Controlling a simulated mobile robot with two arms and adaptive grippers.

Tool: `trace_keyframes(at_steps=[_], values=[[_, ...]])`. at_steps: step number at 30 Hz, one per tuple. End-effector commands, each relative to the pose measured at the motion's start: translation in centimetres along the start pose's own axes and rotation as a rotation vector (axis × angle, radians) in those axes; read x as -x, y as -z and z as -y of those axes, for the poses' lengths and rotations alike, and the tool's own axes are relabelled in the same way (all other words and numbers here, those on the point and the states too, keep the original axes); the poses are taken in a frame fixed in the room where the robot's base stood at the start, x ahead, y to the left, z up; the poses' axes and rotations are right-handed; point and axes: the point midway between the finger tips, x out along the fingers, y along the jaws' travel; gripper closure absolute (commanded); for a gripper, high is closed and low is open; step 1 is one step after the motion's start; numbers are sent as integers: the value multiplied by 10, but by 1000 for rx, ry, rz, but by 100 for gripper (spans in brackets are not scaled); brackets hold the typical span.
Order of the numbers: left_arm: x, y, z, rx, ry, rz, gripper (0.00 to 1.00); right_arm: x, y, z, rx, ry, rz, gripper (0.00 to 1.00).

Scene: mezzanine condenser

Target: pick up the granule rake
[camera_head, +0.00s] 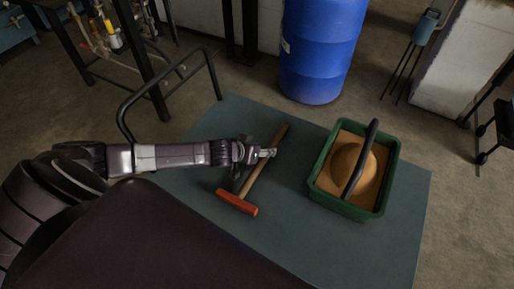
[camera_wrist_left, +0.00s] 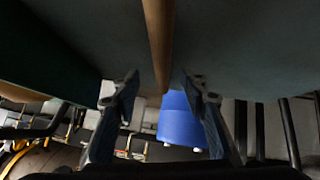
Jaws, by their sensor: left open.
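The granule rake has a wooden handle (camera_head: 260,172) and an orange-red head (camera_head: 237,202), and lies slanted on the grey-green table (camera_head: 290,228). My left gripper (camera_head: 268,152) reaches in from the left to the upper part of the handle. In the left wrist view the open fingers (camera_wrist_left: 160,84) stand on either side of the line of the handle (camera_wrist_left: 158,38), with gaps to both sides. No grip on the handle shows. My right gripper is not in view.
A green crate (camera_head: 325,197) with a tan mound (camera_head: 350,170) and a black arched handle (camera_head: 361,160) stands on the table to the right of the rake. A blue drum (camera_head: 322,50) stands behind the table. A black bent rail (camera_head: 165,72) rises at the back left.

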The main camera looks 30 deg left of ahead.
Motion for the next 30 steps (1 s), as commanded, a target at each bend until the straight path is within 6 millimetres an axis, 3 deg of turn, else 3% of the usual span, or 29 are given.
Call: trace_keyframes(at_steps=[2, 5, 12, 16, 27, 30], values=[[-4, 1, 0, 0, 0, -2, 60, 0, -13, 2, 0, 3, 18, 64], [-9, 1, 0, 0, 1, -1, 60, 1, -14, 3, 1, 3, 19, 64], [-36, 1, 4, -1, 2, -2, 60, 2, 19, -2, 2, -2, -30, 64], [-49, 0, 4, -1, 1, -2, 60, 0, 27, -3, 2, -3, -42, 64], [-55, -1, 4, -1, 0, 0, 60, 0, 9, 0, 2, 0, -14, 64], [-55, -1, 4, -1, 1, 0, 70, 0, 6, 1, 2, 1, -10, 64]])
